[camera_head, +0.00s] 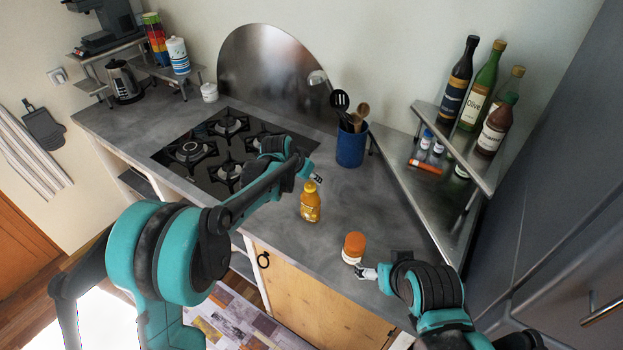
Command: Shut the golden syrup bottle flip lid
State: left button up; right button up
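The golden syrup bottle (310,206), amber with a yellow top, stands upright on the grey counter between the hob and the front edge. Its lid (310,187) is too small here to tell whether it is open or shut. My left gripper (318,178) is just above and to the right of the bottle's top, close to it; I cannot tell whether they touch or how far its fingers are apart. My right gripper (364,273) is low over the counter, to the right and front of the bottle, beside an orange-lidded jar (353,250). Its finger opening is unclear.
A black gas hob (212,150) lies left of the bottle. A blue utensil pot (352,147) stands behind it. A metal corner shelf (432,118) with several bottles is at the right. The counter (375,205) between bottle and shelf is clear.

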dwell(0.5)
pick_arm(q)
jog(key=o, duration=1.2)
jog(key=shift+c, duration=0.2)
jog(key=v, duration=1.2)
jog(key=shift+s+a+f, duration=0.1)
